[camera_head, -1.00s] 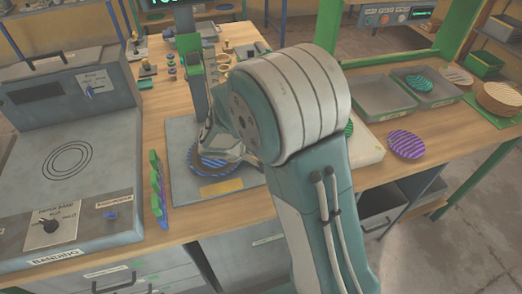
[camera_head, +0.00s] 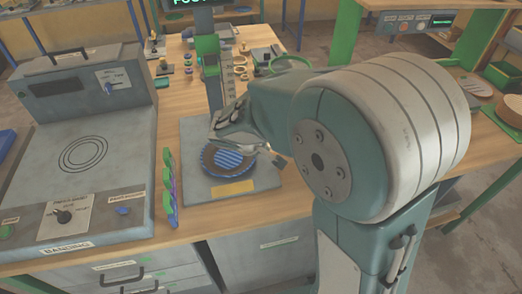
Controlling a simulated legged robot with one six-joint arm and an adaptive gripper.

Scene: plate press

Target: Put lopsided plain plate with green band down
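My gripper (camera_head: 238,143) hangs over the blue-striped plate (camera_head: 228,162), which lies on the grey base of the press (camera_head: 196,187). The gripper covers the plate's far edge, and I cannot tell whether they touch. The fingers are small and partly hidden, so I cannot tell whether they are open or hold anything. I cannot make out a plain plate with a green band. Part of the right side of the table is hidden behind my arm.
The banding machine (camera_head: 75,160) stands at the left. Green and purple pieces (camera_head: 170,190) stand between it and the press. A green ring (camera_head: 291,62) shows behind my arm.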

